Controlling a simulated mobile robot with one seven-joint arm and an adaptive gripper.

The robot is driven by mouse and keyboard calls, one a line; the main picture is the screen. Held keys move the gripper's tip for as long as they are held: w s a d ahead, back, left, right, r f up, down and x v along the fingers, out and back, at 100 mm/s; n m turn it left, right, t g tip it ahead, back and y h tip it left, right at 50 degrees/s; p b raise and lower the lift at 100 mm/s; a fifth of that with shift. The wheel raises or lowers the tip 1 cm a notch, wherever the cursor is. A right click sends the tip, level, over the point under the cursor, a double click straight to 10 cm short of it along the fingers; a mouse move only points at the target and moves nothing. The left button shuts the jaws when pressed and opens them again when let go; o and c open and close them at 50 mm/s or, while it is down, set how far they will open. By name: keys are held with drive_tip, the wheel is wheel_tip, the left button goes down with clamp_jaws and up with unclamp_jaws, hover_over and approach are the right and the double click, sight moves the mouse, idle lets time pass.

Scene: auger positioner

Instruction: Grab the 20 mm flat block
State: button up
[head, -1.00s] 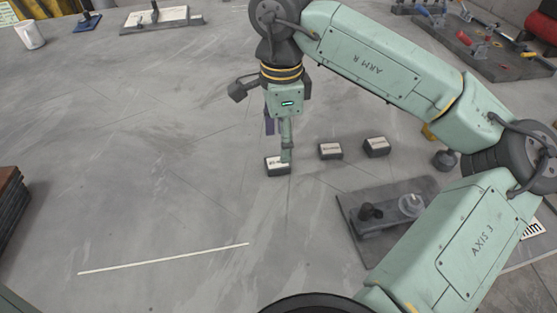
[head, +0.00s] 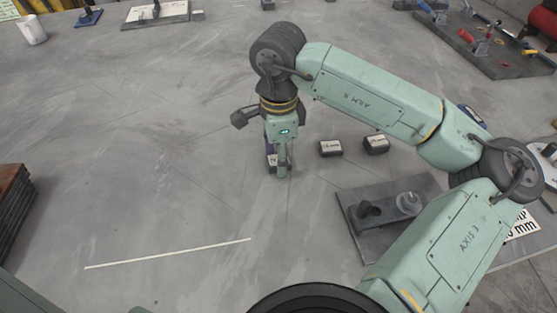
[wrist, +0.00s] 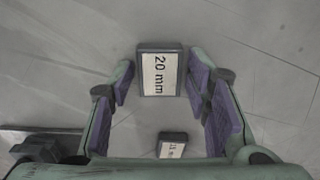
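The 20 mm flat block is a dark block with a white label reading "20 mm" (wrist: 160,75). In the head view it shows only as a small pale patch (head: 271,160) behind my fingers. My gripper (head: 279,168) points down over it, low to the grey surface. In the wrist view my gripper (wrist: 163,86) is open, with a purple-padded finger on each side of the block. Gaps show between the block and both fingers. How far the fingertips reach down beside it I cannot tell.
Two similar dark labelled blocks stand to the right, a nearer one (head: 330,148) and a farther one (head: 376,144). A dark plate with a fixture (head: 352,232) lies at the lower right. A white strip (head: 168,253) lies at lower left. The surface left of my gripper is clear.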

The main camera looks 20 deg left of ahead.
clamp_jaws()
idle(0.3)
drive_tip(key=shift+r, duration=0.1)
